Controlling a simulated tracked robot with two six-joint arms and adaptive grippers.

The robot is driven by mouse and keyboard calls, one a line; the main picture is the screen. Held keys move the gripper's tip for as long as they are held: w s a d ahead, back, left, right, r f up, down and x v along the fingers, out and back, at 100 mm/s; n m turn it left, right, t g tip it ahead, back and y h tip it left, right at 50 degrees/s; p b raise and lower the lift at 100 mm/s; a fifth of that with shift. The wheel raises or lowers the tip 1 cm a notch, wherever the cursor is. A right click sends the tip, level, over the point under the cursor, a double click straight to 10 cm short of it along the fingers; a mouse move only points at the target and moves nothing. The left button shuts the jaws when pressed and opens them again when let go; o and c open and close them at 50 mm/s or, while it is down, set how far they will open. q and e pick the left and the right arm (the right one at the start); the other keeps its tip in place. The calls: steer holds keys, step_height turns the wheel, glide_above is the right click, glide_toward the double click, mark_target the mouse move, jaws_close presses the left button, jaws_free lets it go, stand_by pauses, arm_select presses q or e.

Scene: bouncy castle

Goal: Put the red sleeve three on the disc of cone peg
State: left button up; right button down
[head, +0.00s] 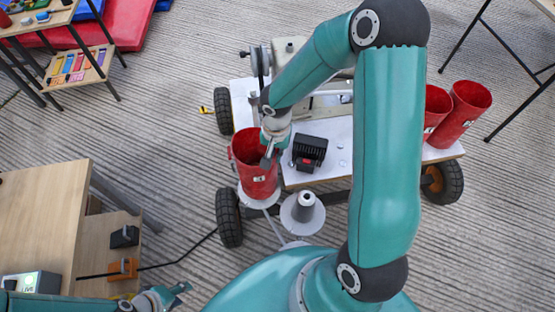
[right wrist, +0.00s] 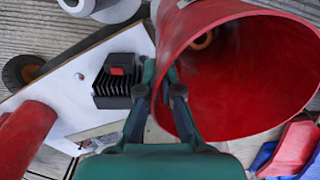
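A red sleeve (head: 257,175) with a small white label stands upright at the left end of the trolley, over a pale disc (head: 258,203). I cannot tell whether it rests on this disc. My right gripper (head: 269,156) is at its rim. In the right wrist view my right gripper's fingers (right wrist: 161,76) close on the wall of the sleeve (right wrist: 250,75), whose open mouth faces the camera. A grey cone peg (head: 304,202) on a round disc (head: 292,221) stands bare to the right of the sleeve. My left gripper (head: 181,293) is open and empty at the lower left.
Two more red sleeves (head: 468,112) (head: 436,105) stand at the trolley's right end. A black finned box (head: 309,150) sits on the white trolley deck (head: 330,130). A wooden table (head: 40,205) is at the left, with a black cable running from it. Black-legged tables stand in the upper corners.

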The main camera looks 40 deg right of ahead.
steer(key=shift+f+b, duration=0.35)
steer(key=shift+f, duration=1.55)
steer(key=c, duration=1.8)
jaws_free()
steer(key=o, duration=0.5)
step_height(320, 180, up, 12)
steer(key=shift+s+r+p, duration=0.1)
steer(key=shift+r+p, duration=0.05)
steer(key=shift+p, duration=1.1)
